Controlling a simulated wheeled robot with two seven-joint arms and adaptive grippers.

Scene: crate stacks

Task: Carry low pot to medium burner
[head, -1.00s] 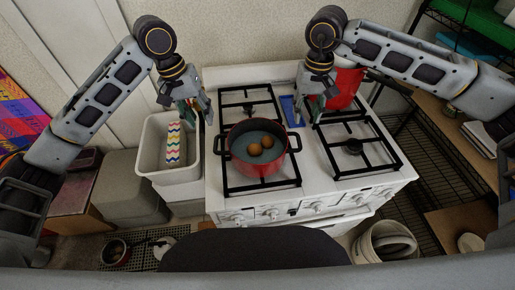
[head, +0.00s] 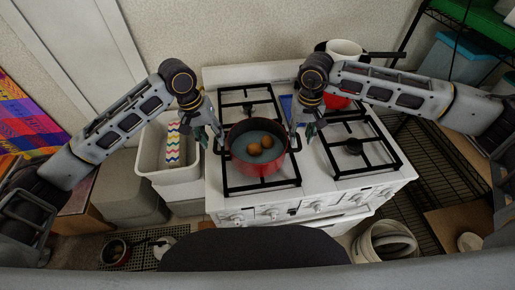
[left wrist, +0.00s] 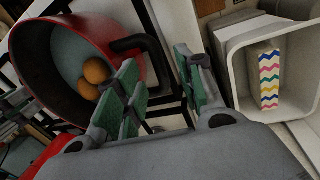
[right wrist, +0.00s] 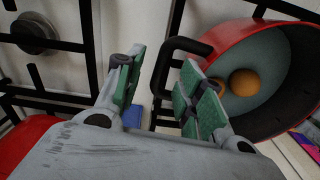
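The low pot (head: 240,165) is red with a grey-blue inside and black side handles, and holds two brown round things (head: 260,145). It stands on the front part of the stove's left grate. My left gripper (head: 217,132) is at its left side, open; in the left wrist view the black handle (left wrist: 130,44) is just beyond the gap between the fingers (left wrist: 160,90). My right gripper (head: 301,131) is at its right side, open; in the right wrist view the other handle (right wrist: 180,46) shows beyond the gap between the fingers (right wrist: 162,88). I see no clear contact.
The right grate (head: 368,164) has a bare front burner (head: 354,147). A red vessel (head: 337,102) stands at its back, with a white pot (head: 345,46) behind. A blue item (head: 287,102) lies between the grates. A white bin (head: 150,160) with a zigzag-patterned box stands left.

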